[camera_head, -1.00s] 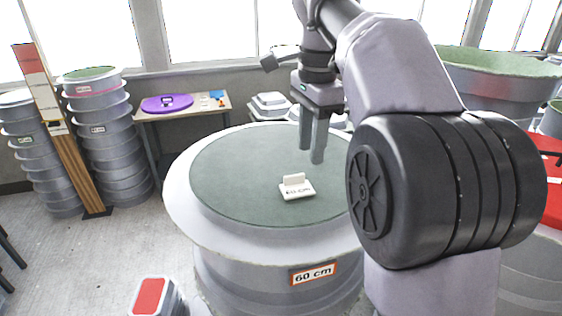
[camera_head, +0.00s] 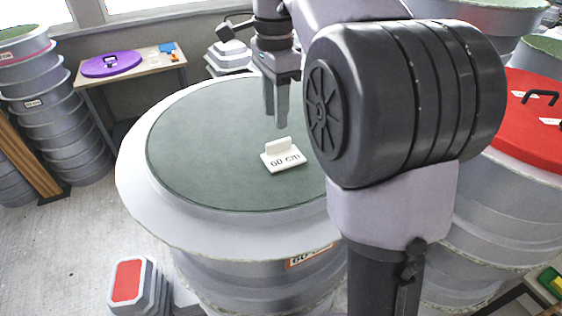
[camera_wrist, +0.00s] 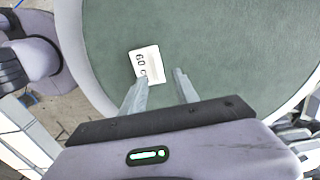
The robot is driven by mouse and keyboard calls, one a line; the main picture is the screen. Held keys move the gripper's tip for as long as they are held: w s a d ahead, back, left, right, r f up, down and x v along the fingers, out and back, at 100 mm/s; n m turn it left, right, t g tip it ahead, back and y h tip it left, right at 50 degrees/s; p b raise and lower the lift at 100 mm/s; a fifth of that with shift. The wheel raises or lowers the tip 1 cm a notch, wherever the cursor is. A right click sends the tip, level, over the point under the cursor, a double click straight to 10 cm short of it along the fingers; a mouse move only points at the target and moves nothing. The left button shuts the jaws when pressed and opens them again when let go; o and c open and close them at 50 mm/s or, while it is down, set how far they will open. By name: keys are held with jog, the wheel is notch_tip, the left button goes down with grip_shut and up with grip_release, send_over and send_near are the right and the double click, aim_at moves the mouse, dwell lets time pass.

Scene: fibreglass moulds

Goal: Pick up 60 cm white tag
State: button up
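The white tag (camera_head: 282,158), marked "60 cm" and with a small upright grip on its back, lies on the green top (camera_head: 200,160) of a large round grey mould. My gripper (camera_head: 275,118) hangs fingers-down above the green top, behind the tag and apart from it. In the wrist view the tag (camera_wrist: 146,63) lies beyond the fingertips, and part of its text is hidden behind a finger. The two fingers (camera_wrist: 160,85) are spread with nothing between them.
A table (camera_head: 130,70) with a purple lid (camera_head: 113,63) stands at the back left. Stacked grey moulds (camera_head: 55,110) are at the left. A red lid (camera_head: 528,125) with a black handle is at the right. A red-topped block (camera_head: 127,280) stands on the floor in front.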

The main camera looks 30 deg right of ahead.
aim_at(279, 141)
jog(key=f, duration=0.4)
jog(key=f+b, duration=0.1)
jog(key=f, duration=0.1)
jog(key=shift+s+d+f, duration=0.2)
jog(key=shift+s+f, duration=0.1)
jog(key=shift+s, duration=0.1)
jog(key=shift+w+f, duration=0.15)
jog(key=shift+w, duration=0.1)
jog(key=shift+s, duration=0.1)
grip_shut()
